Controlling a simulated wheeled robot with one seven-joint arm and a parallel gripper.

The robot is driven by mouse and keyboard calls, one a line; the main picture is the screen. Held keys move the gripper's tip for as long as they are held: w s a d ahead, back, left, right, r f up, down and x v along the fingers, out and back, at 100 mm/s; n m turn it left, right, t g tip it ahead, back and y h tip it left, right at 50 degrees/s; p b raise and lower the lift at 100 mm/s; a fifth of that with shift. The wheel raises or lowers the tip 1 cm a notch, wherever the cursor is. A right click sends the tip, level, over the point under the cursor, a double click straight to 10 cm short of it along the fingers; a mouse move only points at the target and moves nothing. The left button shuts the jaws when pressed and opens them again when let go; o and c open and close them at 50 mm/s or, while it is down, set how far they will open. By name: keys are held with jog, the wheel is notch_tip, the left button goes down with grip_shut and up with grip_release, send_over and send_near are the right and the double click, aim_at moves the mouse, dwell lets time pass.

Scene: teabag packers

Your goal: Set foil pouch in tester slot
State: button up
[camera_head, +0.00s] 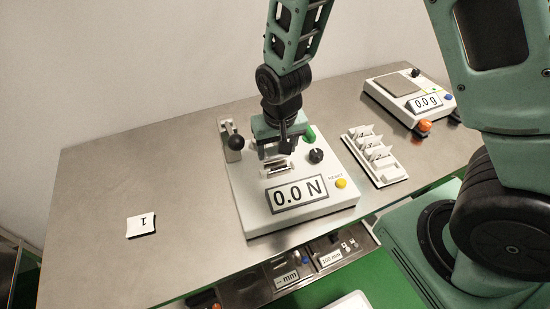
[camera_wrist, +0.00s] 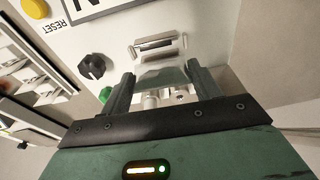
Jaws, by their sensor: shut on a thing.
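The tester (camera_head: 245,190) is a white box on the steel bench, with a display reading 0.0 N. Its slot, with metal jaws (camera_head: 278,167), is on top, and it also shows in the wrist view (camera_wrist: 157,44). My gripper (camera_head: 277,150) is over the tester, pointing down beside the slot. In the wrist view its two dark fingers (camera_wrist: 158,82) are shut on a pale, shiny foil pouch (camera_wrist: 161,74). The pouch's edge is close to the slot's jaws; I cannot tell if it is between them. In the head view my gripper mostly hides the pouch.
A lever with a black knob (camera_head: 235,142) and a dark dial (camera_head: 316,156) flank the slot. A white rack (camera_head: 388,172) with several upright pieces stands right, and a scale (camera_head: 405,92) behind it. A white card marked 1 (camera_head: 141,225) lies left, with clear bench around it.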

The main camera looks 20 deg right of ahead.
aim_at(277, 160)
jog(key=shift+f, duration=1.9)
jog(key=shift+f, duration=0.2)
jog(key=o, duration=1)
jog(key=shift+r, duration=0.1)
notch_tip(277, 160, up, 12)
jog(key=s, duration=0.1)
jog(key=shift+s, duration=0.4)
